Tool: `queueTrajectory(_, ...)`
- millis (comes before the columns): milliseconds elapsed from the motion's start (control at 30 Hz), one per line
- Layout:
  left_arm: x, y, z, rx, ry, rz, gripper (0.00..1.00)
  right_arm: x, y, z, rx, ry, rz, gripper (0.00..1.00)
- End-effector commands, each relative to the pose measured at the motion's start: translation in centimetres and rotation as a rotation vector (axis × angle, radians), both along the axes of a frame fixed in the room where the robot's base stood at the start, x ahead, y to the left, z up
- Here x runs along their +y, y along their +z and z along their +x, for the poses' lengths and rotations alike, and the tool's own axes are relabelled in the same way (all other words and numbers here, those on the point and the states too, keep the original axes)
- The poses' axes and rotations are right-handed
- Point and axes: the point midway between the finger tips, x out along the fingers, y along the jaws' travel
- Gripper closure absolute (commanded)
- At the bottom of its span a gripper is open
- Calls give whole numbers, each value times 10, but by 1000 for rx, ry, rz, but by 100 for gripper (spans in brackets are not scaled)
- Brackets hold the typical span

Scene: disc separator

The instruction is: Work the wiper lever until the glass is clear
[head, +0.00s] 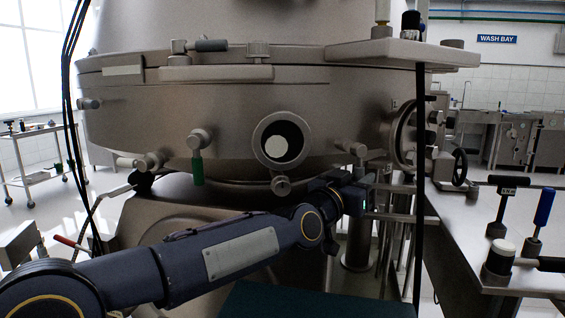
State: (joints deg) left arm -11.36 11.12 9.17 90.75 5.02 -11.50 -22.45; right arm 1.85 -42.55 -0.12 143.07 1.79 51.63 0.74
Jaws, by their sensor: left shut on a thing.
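The round sight glass (274,147) sits in a thick metal ring on the front of the steel drum (230,115). Inside the ring it shows a pale round patch with black around its top and right. A round metal knob (281,186) sits just below the ring. My left gripper (358,192) is to the right of and below the glass, close under the drum. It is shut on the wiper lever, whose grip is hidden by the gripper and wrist. My right gripper is out of view.
A green-handled valve (197,170) hangs left of the glass. At the right, a steel bench (478,250) holds a black T-handle tool (500,205) and a blue-handled tool (541,220). A black cable (419,200) hangs down right of my gripper.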

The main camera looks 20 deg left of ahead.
Motion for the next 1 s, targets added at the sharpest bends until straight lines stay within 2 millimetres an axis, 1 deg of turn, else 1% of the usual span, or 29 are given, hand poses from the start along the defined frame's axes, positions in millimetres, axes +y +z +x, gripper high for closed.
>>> queueTrajectory(33, -2, -12, 2, -26, 0, -21, 100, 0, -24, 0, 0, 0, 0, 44)
queueTrajectory(100, -3, -11, 4, -57, 0, -55, 100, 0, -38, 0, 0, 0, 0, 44)
queueTrajectory(200, -6, -7, 6, -97, 0, -96, 100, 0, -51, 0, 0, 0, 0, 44)
queueTrajectory(367, -8, -2, 8, -125, 1, -125, 100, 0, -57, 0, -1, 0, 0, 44)
queueTrajectory(433, -9, -5, 10, -145, 0, -147, 100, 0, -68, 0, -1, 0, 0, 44)
queueTrajectory(500, -12, -8, 12, -182, -1, -186, 100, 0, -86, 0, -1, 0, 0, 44)
queueTrajectory(600, -16, -5, 16, -248, -1, -252, 100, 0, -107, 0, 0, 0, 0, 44)
queueTrajectory(700, -19, 1, 19, -301, 0, -306, 100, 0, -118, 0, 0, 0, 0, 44)
queueTrajectory(833, -21, 6, 20, -337, -1, -342, 100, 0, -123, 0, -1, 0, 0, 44)
queueTrajectory(867, -22, 6, 21, -348, -1, -354, 100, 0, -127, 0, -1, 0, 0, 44)
queueTrajectory(967, -26, 4, 26, -416, -1, -425, 100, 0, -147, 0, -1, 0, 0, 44)
queueTrajectory(1000, -28, 7, 28, -455, -1, -466, 100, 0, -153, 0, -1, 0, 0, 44)
